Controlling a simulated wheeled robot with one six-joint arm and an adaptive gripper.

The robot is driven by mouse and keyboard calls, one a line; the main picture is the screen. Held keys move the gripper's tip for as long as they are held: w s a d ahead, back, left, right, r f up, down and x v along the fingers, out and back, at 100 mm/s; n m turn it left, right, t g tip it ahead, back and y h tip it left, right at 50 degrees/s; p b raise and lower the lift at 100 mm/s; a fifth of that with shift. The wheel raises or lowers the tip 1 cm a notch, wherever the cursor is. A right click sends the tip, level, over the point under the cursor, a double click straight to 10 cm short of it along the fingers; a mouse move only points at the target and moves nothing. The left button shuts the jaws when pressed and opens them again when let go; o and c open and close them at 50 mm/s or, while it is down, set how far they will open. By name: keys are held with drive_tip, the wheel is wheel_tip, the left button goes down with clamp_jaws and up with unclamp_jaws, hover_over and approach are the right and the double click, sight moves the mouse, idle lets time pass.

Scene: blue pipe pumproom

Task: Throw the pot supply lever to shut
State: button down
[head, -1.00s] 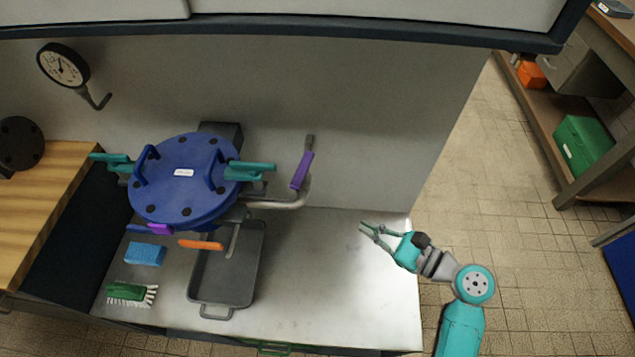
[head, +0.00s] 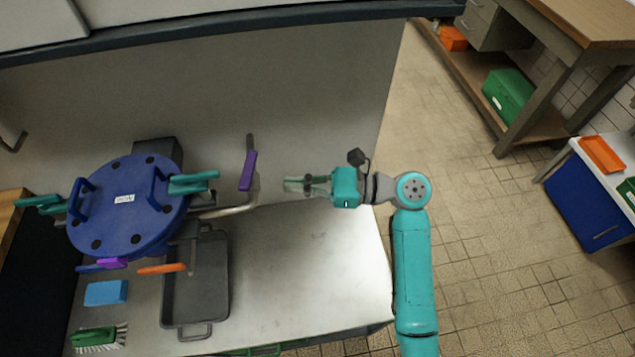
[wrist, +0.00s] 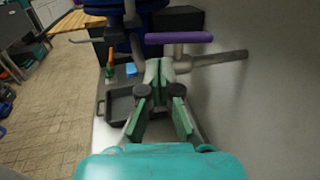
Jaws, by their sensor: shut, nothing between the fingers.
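A purple lever (head: 248,170) stands nearly upright on the grey pipe at the right of the blue lidded pot (head: 110,215). In the wrist view the purple lever (wrist: 180,38) lies sideways across the pipe, just beyond the fingertips. My gripper (head: 288,185) is shut and empty, right of the lever, with its fingers pointing left towards it. A small gap shows between them. The fingers also show in the wrist view (wrist: 160,68). No label is readable on the lever.
An orange lever (head: 162,268) sits below the pot over a grey tray (head: 223,290). A blue sponge (head: 106,292) and green brush (head: 95,337) lie left. Teal clamps (head: 194,182) stick out from the lid. The bench top (head: 290,280) at right is clear; a wall rises behind.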

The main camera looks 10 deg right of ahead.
sight(251, 182)
drive_tip(key=shift+x, duration=3.15)
